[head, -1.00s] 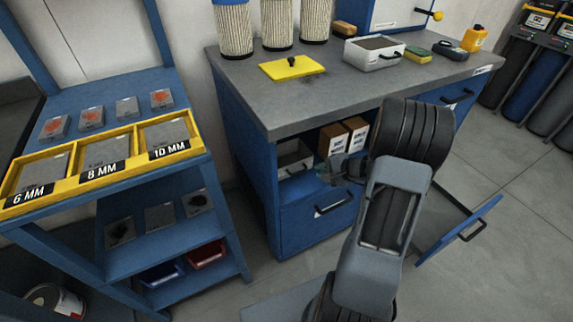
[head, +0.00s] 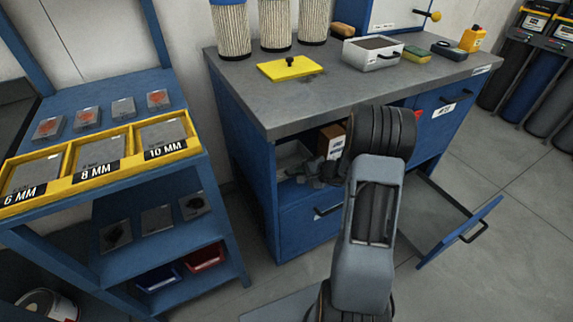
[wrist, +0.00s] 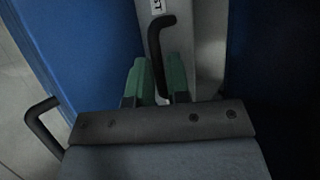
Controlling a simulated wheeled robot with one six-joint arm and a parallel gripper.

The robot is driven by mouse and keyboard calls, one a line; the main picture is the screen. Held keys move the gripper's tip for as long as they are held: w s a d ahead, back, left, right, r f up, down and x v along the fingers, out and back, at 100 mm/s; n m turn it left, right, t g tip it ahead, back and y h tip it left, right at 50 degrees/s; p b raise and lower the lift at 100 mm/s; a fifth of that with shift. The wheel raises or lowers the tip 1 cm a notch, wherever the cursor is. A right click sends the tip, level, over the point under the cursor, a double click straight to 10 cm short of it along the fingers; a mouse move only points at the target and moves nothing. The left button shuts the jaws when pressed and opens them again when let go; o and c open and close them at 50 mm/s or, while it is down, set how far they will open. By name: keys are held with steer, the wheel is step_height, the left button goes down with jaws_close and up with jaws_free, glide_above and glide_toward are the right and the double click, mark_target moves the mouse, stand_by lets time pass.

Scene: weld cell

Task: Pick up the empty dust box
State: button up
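A grey box (wrist: 205,40) with a black handle (wrist: 155,45) and a partly cut-off label ending in "ST" fills the upper middle of the wrist view. In the head view a grey box (head: 291,158) sits in the open compartment of the blue bench, partly hidden by my arm. My gripper (wrist: 160,75) has its green fingers apart, one on each side of the lower part of the handle. I see no clear contact. In the head view my gripper (head: 322,170) is at the compartment's mouth, largely hidden by my arm.
A cardboard carton (head: 331,141) stands right of the box. A blue door (head: 460,232) hangs open low on the right.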

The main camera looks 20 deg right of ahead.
steer(key=shift+c, duration=0.5)
jaws_close()
steer(key=shift+r, duration=0.1)
